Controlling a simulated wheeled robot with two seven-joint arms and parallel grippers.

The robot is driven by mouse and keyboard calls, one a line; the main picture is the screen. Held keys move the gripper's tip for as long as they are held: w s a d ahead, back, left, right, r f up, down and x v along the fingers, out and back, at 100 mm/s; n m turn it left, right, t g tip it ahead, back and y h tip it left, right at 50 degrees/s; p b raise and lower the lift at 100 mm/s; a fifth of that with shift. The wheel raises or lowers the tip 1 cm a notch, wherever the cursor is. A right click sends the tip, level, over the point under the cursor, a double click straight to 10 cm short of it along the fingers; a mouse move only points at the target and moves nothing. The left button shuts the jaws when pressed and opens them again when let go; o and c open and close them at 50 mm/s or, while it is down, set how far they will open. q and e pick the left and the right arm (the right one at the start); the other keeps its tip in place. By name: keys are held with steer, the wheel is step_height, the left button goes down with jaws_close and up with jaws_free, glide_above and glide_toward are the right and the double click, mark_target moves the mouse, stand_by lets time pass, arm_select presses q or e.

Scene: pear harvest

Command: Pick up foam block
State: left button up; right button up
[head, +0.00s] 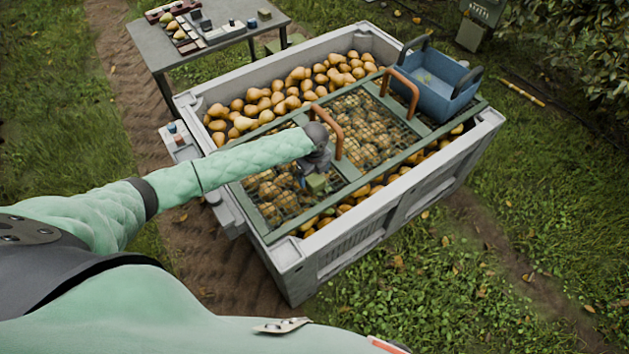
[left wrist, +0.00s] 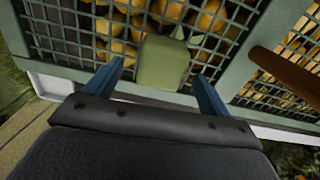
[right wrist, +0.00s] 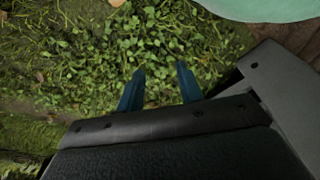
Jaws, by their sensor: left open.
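The foam block (head: 316,183) is a small olive-green block with rounded edges, on the green-framed mesh lid of the pear bin. In the left wrist view the foam block (left wrist: 163,63) lies over the mesh, just beyond and between the two blue fingers. My left gripper (left wrist: 160,85) is open and empty, its fingers spread wider than the block. In the head view my left gripper (head: 306,178) is beside the block, partly hidden by its own wrist. My right gripper (right wrist: 160,82) hangs over grass, its fingers apart with nothing between them.
The grey bin (head: 385,222) is full of pears under the mesh lid. Brown handles (head: 330,130) rise from the lid close to my left wrist. A blue basket (head: 436,85) stands at the lid's far right. A table (head: 190,50) with small items stands behind.

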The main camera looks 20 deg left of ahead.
mark_target(315, 178)
arm_select(q)
step_height(315, 178, down, 2)
steer(key=shift+f+p, duration=0.15)
steer(key=shift+p, duration=0.45)
steer(key=shift+w+f, duration=0.1)
steer(key=shift+f, duration=0.7)
steer(key=c, duration=0.9)
steer(key=shift+c, duration=0.8)
arm_select(e)
steer(key=s+d+f, duration=0.2)
steer(key=f, duration=0.1)
steer(key=shift+s+f, duration=0.15)
steer(key=shift+s, duration=0.05)
